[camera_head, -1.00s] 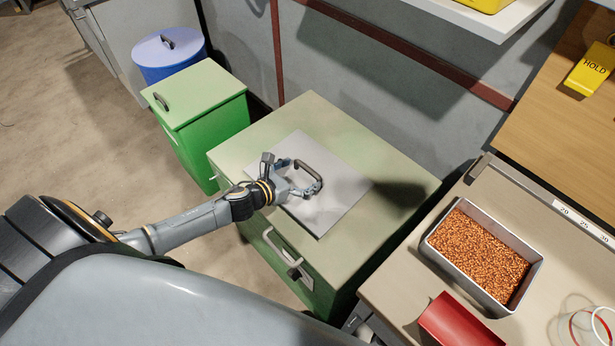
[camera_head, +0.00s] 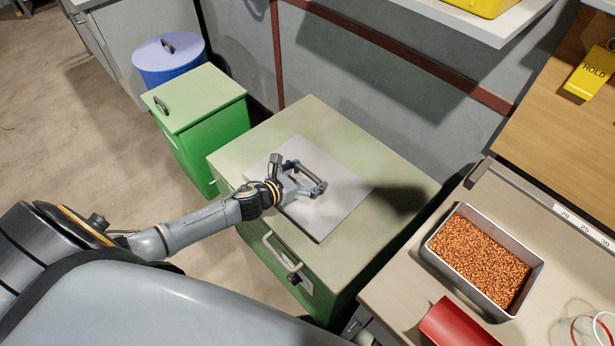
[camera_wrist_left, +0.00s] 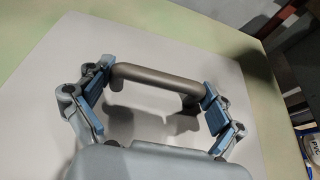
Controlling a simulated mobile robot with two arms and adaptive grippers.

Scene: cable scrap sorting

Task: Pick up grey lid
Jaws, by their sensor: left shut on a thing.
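The grey lid (camera_head: 335,204) is a flat square plate with a dark bar handle, on top of the green cabinet (camera_head: 390,205). My left gripper (camera_head: 305,178) is over the lid, shut on its handle. In the left wrist view, the handle (camera_wrist_left: 155,74) runs between the blue finger pads of the left gripper (camera_wrist_left: 158,84), one at each end. The lid (camera_wrist_left: 60,90) looks flat on the cabinet top; I cannot tell whether there is a gap under it. My right gripper is not in view.
A green bin (camera_head: 205,97) and a blue-lidded bin (camera_head: 168,55) stand at the back left. A wall is behind the cabinet. At right, a bench holds a metal tray (camera_head: 440,255) of copper granules and a red container (camera_head: 460,325).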

